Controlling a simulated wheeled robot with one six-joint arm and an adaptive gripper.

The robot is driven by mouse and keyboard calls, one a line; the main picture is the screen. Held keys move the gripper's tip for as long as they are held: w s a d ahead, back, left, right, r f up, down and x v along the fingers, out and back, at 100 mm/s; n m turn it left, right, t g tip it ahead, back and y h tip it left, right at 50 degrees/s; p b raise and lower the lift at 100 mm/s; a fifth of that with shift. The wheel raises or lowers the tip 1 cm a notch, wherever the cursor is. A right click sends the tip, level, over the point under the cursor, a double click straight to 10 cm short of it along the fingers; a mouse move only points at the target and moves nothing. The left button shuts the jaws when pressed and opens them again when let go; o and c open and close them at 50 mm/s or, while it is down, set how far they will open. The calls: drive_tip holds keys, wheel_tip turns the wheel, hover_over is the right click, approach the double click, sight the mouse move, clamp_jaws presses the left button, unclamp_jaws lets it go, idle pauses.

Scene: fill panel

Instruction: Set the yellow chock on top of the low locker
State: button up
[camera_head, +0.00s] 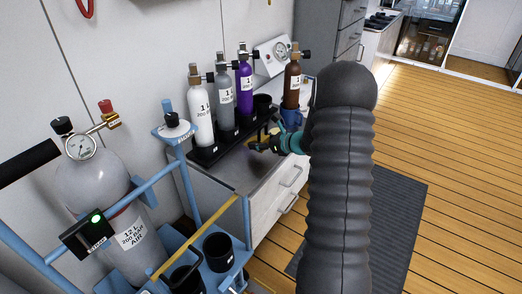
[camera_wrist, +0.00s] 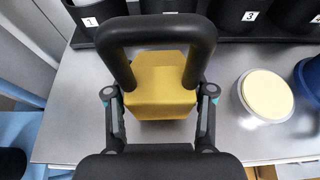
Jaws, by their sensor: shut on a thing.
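My gripper (camera_head: 272,141) is shut on the chock, which shows only as a small yellow patch (camera_head: 256,145) in the head view. Both are over the grey top of the low locker (camera_head: 238,172), which also fills much of the wrist view (camera_wrist: 62,125). I cannot tell whether the chock touches the top. My arm hides part of the locker's right side.
A black rack (camera_head: 205,156) with white, grey and purple bottles stands along the back of the locker top. A brown bottle (camera_head: 292,88) and a blue holder (camera_head: 291,116) are at the right. A cream-lidded pot (camera_wrist: 267,94) stands right of the chock. A blue frame (camera_head: 182,165) is at the left.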

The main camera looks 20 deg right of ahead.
sight(259, 156)
drive_tip(key=shift+f, duration=1.95)
drive_tip(key=shift+f, duration=0.1)
drive_tip(key=shift+f+b, duration=0.15)
drive_tip(key=shift+b, duration=0.15)
drive_tip(key=o, duration=1.4)
drive_tip(key=shift+o, duration=0.2)
drive_tip(key=shift+r+p, duration=0.3)
drive_tip(key=shift+p, duration=0.05)
drive_tip(key=v, duration=1.2)
drive_tip(key=shift+f, duration=0.15)
